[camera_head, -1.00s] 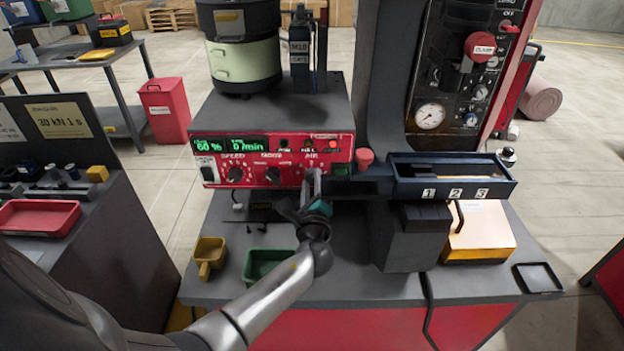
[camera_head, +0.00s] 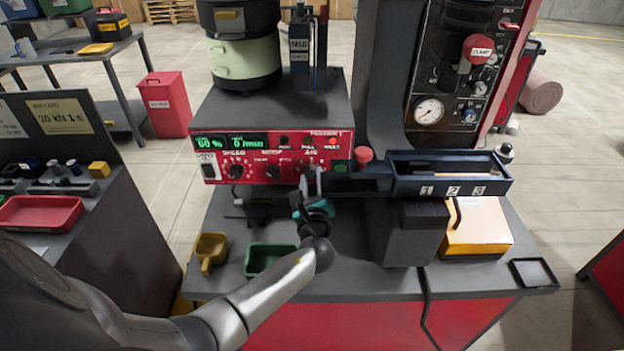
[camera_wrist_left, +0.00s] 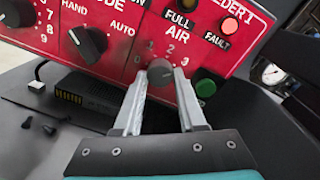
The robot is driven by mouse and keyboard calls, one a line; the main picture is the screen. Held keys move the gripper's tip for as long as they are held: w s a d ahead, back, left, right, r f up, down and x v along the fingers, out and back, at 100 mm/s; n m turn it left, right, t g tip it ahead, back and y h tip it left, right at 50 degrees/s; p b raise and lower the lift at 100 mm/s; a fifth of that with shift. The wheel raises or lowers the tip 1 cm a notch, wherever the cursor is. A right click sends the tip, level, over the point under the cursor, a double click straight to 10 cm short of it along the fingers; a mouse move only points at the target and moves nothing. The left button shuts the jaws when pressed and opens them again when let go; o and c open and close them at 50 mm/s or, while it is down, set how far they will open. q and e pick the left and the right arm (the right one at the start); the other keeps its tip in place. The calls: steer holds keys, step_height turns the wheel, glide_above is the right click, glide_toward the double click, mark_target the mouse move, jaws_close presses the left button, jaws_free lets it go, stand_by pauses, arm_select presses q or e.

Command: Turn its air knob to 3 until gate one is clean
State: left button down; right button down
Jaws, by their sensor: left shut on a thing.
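The air knob (camera_wrist_left: 160,73) is a dark round knob on the red control panel (camera_head: 221,144), under the word AIR, with a scale from 0 to 3 around it. I cannot tell where its pointer stands. My left gripper (camera_head: 311,178) is at the panel, and in the left wrist view its two fingers (camera_wrist_left: 160,85) are shut on the knob's sides. The dark blue tray (camera_head: 455,190) with gates 1, 2 and 3 is right of the panel. Gate one is by the label 1 (camera_head: 427,190); whether anything lies in it is too small to tell. My right gripper is not in view.
The red fault lamp (camera_wrist_left: 229,25) is lit; a green button (camera_wrist_left: 206,88) sits right of the knob. A red mushroom button (camera_head: 364,156) stands near the tray. Yellow (camera_head: 211,248) and green (camera_head: 262,258) bins stand on the bench below. The press column (camera_head: 390,80) rises behind the tray.

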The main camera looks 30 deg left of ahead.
arm_select(q)
steer(key=shift+c, duration=2.4)
jaws_free()
steer(key=v, duration=1.5)
steer(key=shift+d+p, duration=0.15)
steer(key=shift+p, duration=0.2)
